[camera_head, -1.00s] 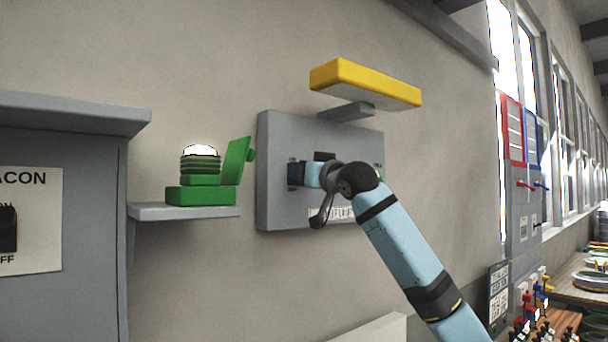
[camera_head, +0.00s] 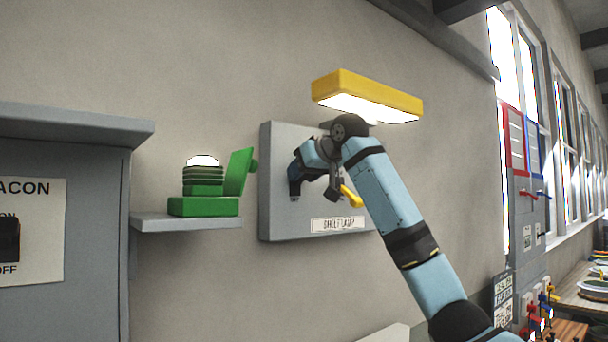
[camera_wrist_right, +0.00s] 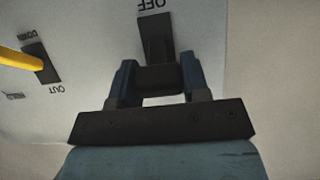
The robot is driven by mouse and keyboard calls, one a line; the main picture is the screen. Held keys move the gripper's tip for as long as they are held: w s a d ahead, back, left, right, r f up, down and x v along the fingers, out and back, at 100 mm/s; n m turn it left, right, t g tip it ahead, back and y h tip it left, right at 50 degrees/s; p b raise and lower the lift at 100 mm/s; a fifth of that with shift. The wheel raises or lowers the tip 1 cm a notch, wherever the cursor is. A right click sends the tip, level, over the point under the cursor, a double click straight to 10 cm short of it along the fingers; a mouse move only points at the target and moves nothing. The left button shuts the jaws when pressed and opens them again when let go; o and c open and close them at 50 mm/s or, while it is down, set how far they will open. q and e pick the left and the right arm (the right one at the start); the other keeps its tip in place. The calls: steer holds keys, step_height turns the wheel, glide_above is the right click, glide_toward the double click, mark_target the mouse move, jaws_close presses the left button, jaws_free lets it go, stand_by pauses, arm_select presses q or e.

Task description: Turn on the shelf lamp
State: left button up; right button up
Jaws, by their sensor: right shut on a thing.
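The yellow shelf lamp (camera_head: 368,92) sticks out from the wall above a grey panel (camera_head: 275,222). Its underside glows white. The panel carries a label plate (camera_head: 338,224) that seems to read "SHELF LAMP". My right gripper (camera_head: 296,190) is at the left part of the panel. In the right wrist view, my right gripper (camera_wrist_right: 158,76) has its blue fingers on both sides of a dark switch lever (camera_wrist_right: 155,35) and is shut on it. The word "OFF" shows upside down beside the lever's slot. My left gripper is not in view.
A yellow lever (camera_head: 351,196) sits on the same panel, close to my right wrist; its slot also shows in the right wrist view (camera_wrist_right: 42,62). A green beacon-like device (camera_head: 203,205) stands on a small shelf (camera_head: 187,224) left of the panel. A grey cabinet (camera_head: 95,200) is further left.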

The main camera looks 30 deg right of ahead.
stand_by(0.4)
steer(key=o, duration=0.7)
steer(key=shift+o, duration=1.1)
steer(key=shift+w, duration=0.1)
steer(key=a+b+v, duration=0.1)
steer(key=b+v, duration=0.3)
steer(key=v, duration=0.9)
steer(key=shift+s+d+r, duration=0.3)
steer(key=shift+d, duration=0.2)
